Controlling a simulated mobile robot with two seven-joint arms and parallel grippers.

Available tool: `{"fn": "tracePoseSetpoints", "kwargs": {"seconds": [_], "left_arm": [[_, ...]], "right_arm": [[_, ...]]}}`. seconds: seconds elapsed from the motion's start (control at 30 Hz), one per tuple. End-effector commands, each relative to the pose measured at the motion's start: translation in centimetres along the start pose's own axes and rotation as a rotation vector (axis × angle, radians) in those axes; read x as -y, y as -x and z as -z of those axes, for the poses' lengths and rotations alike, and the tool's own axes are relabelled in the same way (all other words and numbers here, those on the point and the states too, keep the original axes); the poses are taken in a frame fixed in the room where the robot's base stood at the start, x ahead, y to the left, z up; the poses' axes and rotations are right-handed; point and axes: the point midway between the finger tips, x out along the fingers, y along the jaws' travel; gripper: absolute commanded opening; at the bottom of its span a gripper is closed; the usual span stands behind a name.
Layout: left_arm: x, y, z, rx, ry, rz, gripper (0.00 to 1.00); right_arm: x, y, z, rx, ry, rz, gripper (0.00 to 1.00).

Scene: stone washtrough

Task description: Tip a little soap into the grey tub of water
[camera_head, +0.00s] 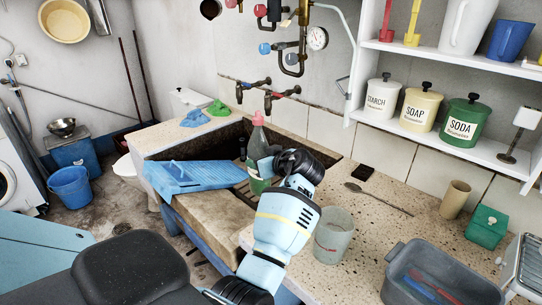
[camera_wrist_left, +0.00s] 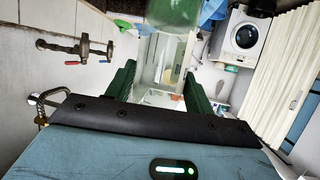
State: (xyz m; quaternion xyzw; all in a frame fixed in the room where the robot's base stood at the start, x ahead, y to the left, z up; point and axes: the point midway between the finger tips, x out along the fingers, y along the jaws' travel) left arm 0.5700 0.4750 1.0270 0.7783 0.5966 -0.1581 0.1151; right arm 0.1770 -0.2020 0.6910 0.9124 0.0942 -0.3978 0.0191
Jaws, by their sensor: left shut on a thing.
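A clear bottle with green liquid and a pink cap (camera_head: 258,143) stands roughly upright over the trough in the head view. My left gripper (camera_wrist_left: 160,86) is shut on this bottle, which also shows between its dark green fingers in the left wrist view (camera_wrist_left: 168,50). In the head view my wrist hides part of the bottle. The grey tub (camera_head: 393,292) sits on the speckled counter at lower right, apart from the bottle, with red and blue things in it. A cream canister labelled SOAP (camera_head: 420,110) is on the shelf. My right gripper is not in view.
A translucent beaker (camera_head: 333,236) stands on the counter between my left arm and the tub.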

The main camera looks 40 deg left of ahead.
Motion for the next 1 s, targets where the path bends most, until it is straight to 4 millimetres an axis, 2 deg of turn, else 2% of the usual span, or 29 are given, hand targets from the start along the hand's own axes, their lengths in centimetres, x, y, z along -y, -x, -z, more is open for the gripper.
{"fn": "tracePoseSetpoints", "kwargs": {"seconds": [0.03,0.27,0.5,0.7,1.0], "left_arm": [[0.0,0.1,0.1,-0.002,0.002,-0.001,0.22],[4.4,-4.8,6.0,-0.007,0.042,0.089,0.22],[10.9,-9.3,14.0,-0.006,0.092,0.206,0.22],[15.2,-10.9,19.2,-0.001,0.121,0.280,0.22],[19.0,-11.6,23.8,0.001,0.145,0.344,0.22]], "right_arm": [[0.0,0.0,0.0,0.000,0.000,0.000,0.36],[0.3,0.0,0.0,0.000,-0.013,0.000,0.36],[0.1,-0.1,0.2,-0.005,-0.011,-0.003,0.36],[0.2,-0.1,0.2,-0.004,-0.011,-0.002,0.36],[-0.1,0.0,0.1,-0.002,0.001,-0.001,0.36]]}}
